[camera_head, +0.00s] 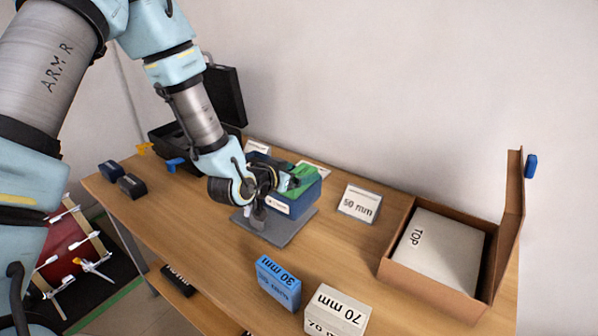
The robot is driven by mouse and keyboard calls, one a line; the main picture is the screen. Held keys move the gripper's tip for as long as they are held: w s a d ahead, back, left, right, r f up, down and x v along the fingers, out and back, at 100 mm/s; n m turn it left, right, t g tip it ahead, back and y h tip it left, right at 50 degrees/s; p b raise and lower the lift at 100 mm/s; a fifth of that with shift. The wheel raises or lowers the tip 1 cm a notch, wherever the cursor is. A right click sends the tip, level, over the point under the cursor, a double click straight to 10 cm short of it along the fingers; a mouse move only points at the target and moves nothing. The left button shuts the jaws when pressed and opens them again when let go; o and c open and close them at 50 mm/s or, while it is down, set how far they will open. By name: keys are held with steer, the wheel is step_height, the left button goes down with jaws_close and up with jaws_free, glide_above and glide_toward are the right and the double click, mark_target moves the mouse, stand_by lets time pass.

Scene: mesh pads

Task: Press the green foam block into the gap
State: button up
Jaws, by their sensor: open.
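The green foam block (303,178) is on or in the top of a blue box (309,199) near the middle of the table. I cannot tell how deep it sits, and the gap itself is hidden from this view. The blue box stands on a grey plate (292,229). My gripper (266,208) is at the left front side of the blue box, low over the plate, beside the green block. Its jaws are open, and I see nothing held between them. My wrist hides the left part of the box.
A blue 30 mm block (279,283) and a white 70 mm block (338,312) stand at the front. A 50 mm card (359,203) is right of the plate. An open cardboard box (432,291) fills the right end. An open black case (224,97) stands behind my arm.

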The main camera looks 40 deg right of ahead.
steer(key=p+v, duration=0.4)
steer(key=v, duration=0.7)
steer(key=shift+a+r, duration=0.2)
steer(key=shift+a, duration=0.05)
steer(key=shift+f, duration=0.1)
steer(key=w+a+r+n+t+y, duration=0.1)
steer(key=w+a+n+y, duration=0.25)
steer(key=w+a, duration=0.5)
steer(key=w+a+n+t+y, duration=0.15)
steer(key=w+a+y, duration=0.35)
steer(key=a, duration=0.6)
steer(key=s+a+r+n+g+y, duration=0.1)
steer(key=s+a+r+n, duration=0.1)
steer(key=a, duration=0.4)
steer(key=s+a+r+n+g+y, duration=0.2)
steer(key=a+n, duration=0.2)
steer(key=a, duration=0.2)
steer(key=s+a+r+n+g+y, duration=0.1)
steer(key=s+a+r+n, duration=0.1)
steer(key=a, duration=0.5)
steer(key=shift+s+r+n, duration=0.4)
steer(key=shift+r, duration=0.1)
